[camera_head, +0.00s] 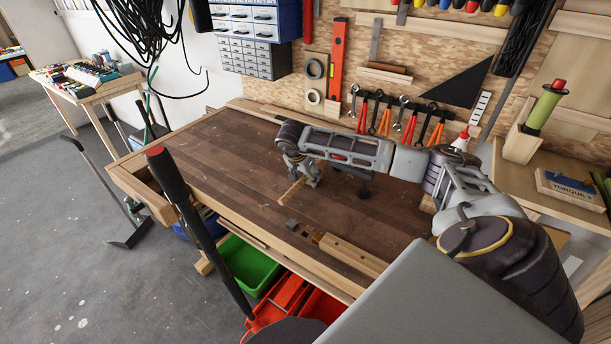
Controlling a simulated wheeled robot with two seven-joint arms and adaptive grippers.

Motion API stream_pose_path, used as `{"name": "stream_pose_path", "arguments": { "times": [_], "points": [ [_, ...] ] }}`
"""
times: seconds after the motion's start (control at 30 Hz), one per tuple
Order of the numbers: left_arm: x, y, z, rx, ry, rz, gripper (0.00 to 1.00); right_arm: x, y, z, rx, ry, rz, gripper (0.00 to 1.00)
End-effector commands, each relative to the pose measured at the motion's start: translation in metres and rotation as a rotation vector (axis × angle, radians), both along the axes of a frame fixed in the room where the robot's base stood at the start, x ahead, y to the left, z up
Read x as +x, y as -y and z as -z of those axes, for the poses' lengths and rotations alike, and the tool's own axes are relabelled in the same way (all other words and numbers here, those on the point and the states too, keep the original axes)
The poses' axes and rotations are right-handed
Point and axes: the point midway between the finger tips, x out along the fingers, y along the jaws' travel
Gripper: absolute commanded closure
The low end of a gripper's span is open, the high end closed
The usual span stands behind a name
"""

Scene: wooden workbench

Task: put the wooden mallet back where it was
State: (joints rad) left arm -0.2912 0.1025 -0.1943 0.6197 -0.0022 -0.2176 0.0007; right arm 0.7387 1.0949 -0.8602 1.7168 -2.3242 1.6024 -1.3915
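My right arm reaches in from the right across the wooden workbench (225,155). Its gripper (308,184) points down at the bench top near the middle. A thin pale wooden piece (291,192) shows just below and left of the fingers; it may be the mallet's handle. No mallet head can be made out. The fingers are small and partly overlapped by the wrist, so I cannot tell whether they are open or shut, or whether they touch the wood. My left gripper is not in view.
A wooden vise (350,255) sits at the bench's front edge. A pegboard (420,60) with pliers (383,118), spanners and a red level (337,60) stands behind. Green (250,265) and red bins are below. The bench's left part is clear. A dark red-tipped rod (195,220) crosses the foreground.

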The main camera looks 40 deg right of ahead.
Motion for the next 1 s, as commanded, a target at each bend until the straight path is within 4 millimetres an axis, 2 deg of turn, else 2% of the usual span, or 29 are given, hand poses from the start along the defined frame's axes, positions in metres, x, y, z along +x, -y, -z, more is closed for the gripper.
{"name": "stream_pose_path", "arguments": {
  "times": [0.53,0.77,1.0],
  "points": [
    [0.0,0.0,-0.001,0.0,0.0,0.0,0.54,0.0,-0.001,-0.007,-0.001,0.001,0.0,0.34],
    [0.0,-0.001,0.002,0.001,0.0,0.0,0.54,-0.004,-0.011,-0.03,0.0,0.003,0.0,0.34],
    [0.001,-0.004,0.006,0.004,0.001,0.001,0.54,-0.009,-0.024,-0.063,0.0,0.003,-0.001,0.34]
  ]
}}
